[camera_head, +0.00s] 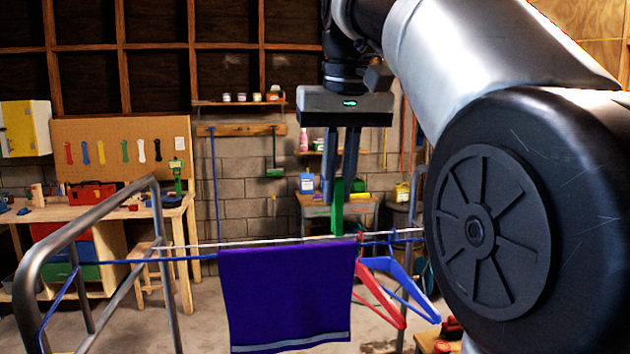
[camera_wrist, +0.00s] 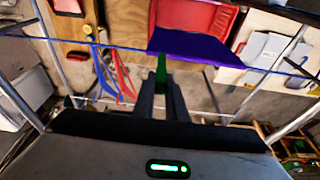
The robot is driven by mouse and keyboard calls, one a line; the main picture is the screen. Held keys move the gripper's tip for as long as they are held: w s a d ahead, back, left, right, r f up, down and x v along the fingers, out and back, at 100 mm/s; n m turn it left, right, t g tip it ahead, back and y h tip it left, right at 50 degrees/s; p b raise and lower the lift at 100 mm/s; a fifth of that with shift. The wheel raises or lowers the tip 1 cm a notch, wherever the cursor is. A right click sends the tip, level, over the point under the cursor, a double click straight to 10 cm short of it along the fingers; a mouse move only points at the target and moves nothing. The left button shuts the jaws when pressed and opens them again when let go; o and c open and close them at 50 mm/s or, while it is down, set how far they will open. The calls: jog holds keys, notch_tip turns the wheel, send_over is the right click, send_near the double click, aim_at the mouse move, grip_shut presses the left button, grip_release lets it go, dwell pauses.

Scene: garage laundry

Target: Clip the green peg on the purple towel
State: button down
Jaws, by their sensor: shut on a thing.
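The purple towel (camera_head: 286,296) hangs over the blue line in the head view, with a pale stripe near its lower edge. In the wrist view the towel (camera_wrist: 196,46) hangs from the line ahead of the fingers. My gripper (camera_head: 341,190) points down above the towel's right end, shut on the green peg (camera_head: 338,212). The peg is upright, its lower end at about the height of the towel's top edge. In the wrist view the peg (camera_wrist: 161,70) sticks out from between the fingertips, near the towel's left end. I cannot tell whether it touches the towel.
A red hanger (camera_head: 379,295) and a blue hanger (camera_head: 405,283) hang on the line just right of the towel. A grey metal rack frame (camera_head: 60,240) stands at left. A workbench (camera_head: 120,210) stands behind. The line left of the towel is clear.

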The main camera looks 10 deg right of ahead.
aim_at(338, 205)
jog(key=shift+s+b+x, duration=0.2)
jog(key=shift+b+x, duration=0.45)
jog(key=shift+x, duration=0.25)
jog(key=shift+s+b+x, duration=0.25)
jog(key=shift+b+x, duration=0.35)
jog(key=shift+x, duration=0.35)
jog(key=shift+s+b+x, duration=0.2)
jog(key=shift+b+x, duration=0.45)
jog(key=shift+x, duration=0.25)
jog(key=c, duration=1.7)
grip_release()
jog(key=shift+f, duration=0.15)
jog(key=p+v, duration=0.8)
jog(key=v, duration=0.9)
jog(key=s+f+t, duration=0.1)
jog(key=s+f, duration=0.3)
jog(key=f, duration=0.6)
jog(key=s+f+t, duration=0.1)
jog(key=s+f, duration=0.4)
jog(key=f, duration=0.6)
jog(key=s+f, duration=0.5)
jog(key=f, duration=0.5)
jog(key=shift+s+f+t, duration=0.15)
jog(key=shift+f+t, duration=0.2)
jog(key=shift+t, duration=0.05)
